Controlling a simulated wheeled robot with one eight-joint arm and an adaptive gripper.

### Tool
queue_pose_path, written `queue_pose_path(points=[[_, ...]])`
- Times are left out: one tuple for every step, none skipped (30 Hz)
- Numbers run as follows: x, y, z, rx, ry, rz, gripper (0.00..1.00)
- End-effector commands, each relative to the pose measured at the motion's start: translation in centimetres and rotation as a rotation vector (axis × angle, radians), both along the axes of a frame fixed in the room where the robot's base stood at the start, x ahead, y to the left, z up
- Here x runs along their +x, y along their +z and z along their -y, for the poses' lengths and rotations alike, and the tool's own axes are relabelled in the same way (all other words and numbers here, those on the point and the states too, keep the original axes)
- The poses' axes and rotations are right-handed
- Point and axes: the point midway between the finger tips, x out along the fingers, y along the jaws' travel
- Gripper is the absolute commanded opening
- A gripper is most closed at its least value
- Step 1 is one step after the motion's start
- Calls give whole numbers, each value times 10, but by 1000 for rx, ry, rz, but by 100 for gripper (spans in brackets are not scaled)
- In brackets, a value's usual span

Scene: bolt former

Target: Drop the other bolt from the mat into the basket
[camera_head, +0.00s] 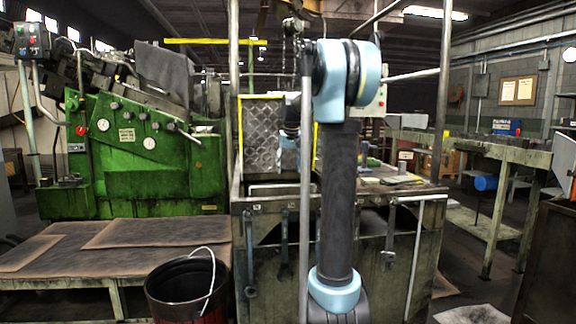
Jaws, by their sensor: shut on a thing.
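My arm rises in front of the workbench in the head view, and my gripper is hidden behind its links; only part of the pale blue wrist shows. I cannot see what the jaws hold. No bolt can be made out. A dark round bucket (172,297) with a reddish lower side and a white wire handle stands at the front left. I cannot tell whether it is the basket.
A green machine (150,165) stands at the left behind a low platform with brown mats (155,232). The workbench (272,240) with upright posts fills the middle. A long table (500,152) stands at the right, with open floor before it.

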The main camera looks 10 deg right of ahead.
Motion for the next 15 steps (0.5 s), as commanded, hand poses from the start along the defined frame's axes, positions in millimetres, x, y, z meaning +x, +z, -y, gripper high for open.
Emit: queue_pose_path(points=[[0, -1, 0, 0, 0, 0, 32], [0, -1, 0, 0, 0, 0, 32], [0, -1, 0, 0, 0, 0, 32], [0, -1, 0, 0, 0, 0, 32], [0, -1, 0, 0, 0, 0, 32], [0, -1, 0, 0, 0, 0, 32], [0, -1, 0, 0, 0, 0, 32], [0, -1, 0, 0, 0, 0, 32], [0, -1, 0, 0, 0, 0, 65], [0, -1, 0, 0, 0, 0, 72], [0, -1, 0, 0, 0, 0, 78], [0, -1, 0, 0, 1, 0, 81], [0, -1, 0, 0, 1, 0, 81], [0, -1, 0, 0, 1, 0, 81], [0, -1, 0, 0, 1, 0, 81]])
